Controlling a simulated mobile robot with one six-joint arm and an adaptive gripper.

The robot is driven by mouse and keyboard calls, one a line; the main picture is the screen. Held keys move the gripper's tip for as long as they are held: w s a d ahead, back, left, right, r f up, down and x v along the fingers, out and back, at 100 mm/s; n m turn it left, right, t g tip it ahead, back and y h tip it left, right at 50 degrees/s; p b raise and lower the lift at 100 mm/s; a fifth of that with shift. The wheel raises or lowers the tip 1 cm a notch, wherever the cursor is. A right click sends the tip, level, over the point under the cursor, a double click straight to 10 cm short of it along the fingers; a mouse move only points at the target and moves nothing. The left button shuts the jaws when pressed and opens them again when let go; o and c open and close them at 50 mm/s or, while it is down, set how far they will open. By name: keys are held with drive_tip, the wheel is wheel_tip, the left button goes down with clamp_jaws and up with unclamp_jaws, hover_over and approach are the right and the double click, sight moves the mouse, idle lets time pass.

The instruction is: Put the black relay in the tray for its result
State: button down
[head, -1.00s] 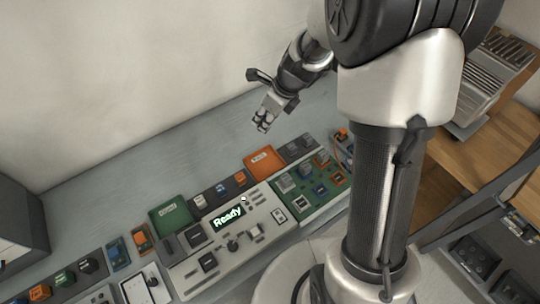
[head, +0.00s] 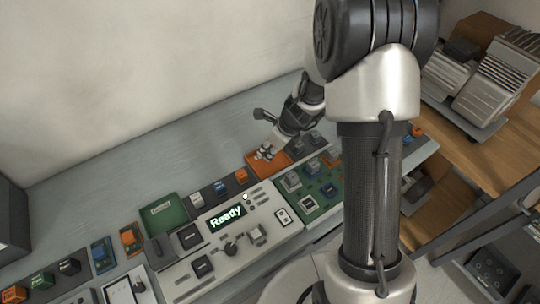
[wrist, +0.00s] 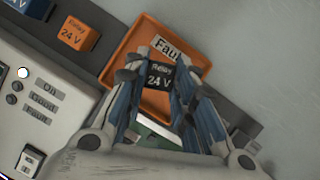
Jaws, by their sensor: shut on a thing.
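My gripper (wrist: 160,95) is shut on the black relay (wrist: 159,75), whose label reads "Relay 24 V" in the wrist view. In that view the relay is between the fingertips and over the orange tray (wrist: 128,50), whose label reads "Fault". I cannot tell whether the relay touches the tray floor. In the head view my gripper (head: 265,153) is at the orange tray (head: 283,166). The green tray (head: 160,212) stands further left, its label too small to read. The tester's display (head: 227,217) reads "Ready"; a white lamp (wrist: 23,73) shows beside the words On, Good and Fault.
An orange relay (wrist: 77,33) sits in a dark rack left of the orange tray. A green circuit board (head: 322,189) lies to the right of the tester panel. More coloured blocks (head: 42,281) stand at the far left. The bench behind the trays is clear.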

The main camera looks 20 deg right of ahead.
drive_tip(key=shift+f+b, duration=0.5)
drive_tip(key=shift+f, duration=0.85)
drive_tip(key=c, duration=1.3)
unclamp_jaws()
drive_tip(key=shift+c, duration=0.2)
drive_tip(key=shift+r, duration=0.15)
